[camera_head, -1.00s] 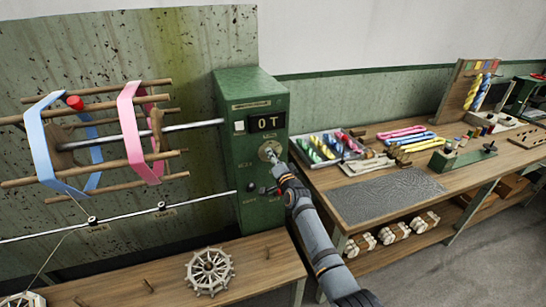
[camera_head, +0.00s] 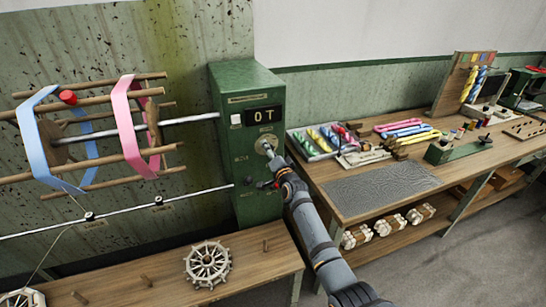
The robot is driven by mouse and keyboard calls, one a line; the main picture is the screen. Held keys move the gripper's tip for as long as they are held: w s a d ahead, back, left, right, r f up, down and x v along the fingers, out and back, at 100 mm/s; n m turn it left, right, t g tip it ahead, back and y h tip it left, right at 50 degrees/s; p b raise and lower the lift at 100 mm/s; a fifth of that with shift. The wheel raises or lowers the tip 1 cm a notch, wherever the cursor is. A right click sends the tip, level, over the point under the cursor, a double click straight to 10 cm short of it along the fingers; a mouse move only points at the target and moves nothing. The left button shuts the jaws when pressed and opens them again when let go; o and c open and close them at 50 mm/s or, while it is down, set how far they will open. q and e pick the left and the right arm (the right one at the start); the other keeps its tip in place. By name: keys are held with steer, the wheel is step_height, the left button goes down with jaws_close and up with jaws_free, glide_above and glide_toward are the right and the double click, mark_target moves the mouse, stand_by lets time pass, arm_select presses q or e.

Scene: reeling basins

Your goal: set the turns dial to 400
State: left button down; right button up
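The green control box (camera_head: 246,165) stands at the middle of the view, with a dark display (camera_head: 265,115) that reads "0 T". The round metal turns dial (camera_head: 263,145) is on its front face, below the display, partly hidden by my gripper. My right gripper (camera_head: 270,154) is at the dial, its tips on or very near it. I cannot tell whether its fingers are closed on the dial. My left gripper is not in view.
A reel with blue and pink bands (camera_head: 120,120) is at the left. A low wooden bench (camera_head: 150,270) with a spoked wheel (camera_head: 207,264) is in front. A workbench (camera_head: 400,195) with skeins and tools is at the right. A dark knob (camera_head: 248,181) is below the dial.

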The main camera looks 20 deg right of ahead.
steer(key=s, duration=1.1)
steer(key=shift+s+d, duration=0.25)
steer(key=shift+s, duration=0.1)
steer(key=s+d+f+n+g, duration=0.1)
steer(key=s+f+n+g, duration=0.3)
steer(key=f, duration=0.8)
steer(key=s+d+f+g+h, duration=0.1)
steer(key=s+f, duration=0.5)
steer(key=f, duration=0.7)
steer(key=s+d+f+n+g, duration=0.1)
steer(key=s+f+n+g, duration=0.3)
steer(key=f, duration=0.8)
steer(key=s+f+n+g, duration=0.1)
steer(key=s+f+g, duration=0.1)
steer(key=s+f, duration=0.5)
steer(key=s+d+f+n+g, duration=0.1)
steer(key=s+f+g, duration=0.2)
steer(key=s, duration=1.7)
steer(key=s+d+f+n+g, duration=0.1)
steer(key=s+f+n+g, duration=0.1)
steer(key=s+f, duration=0.8)
steer(key=s, duration=0.3)
steer(key=shift+s+d+f+g, duration=0.2)
steer(key=shift+f+g, duration=0.1)
steer(key=shift+g, duration=0.1)
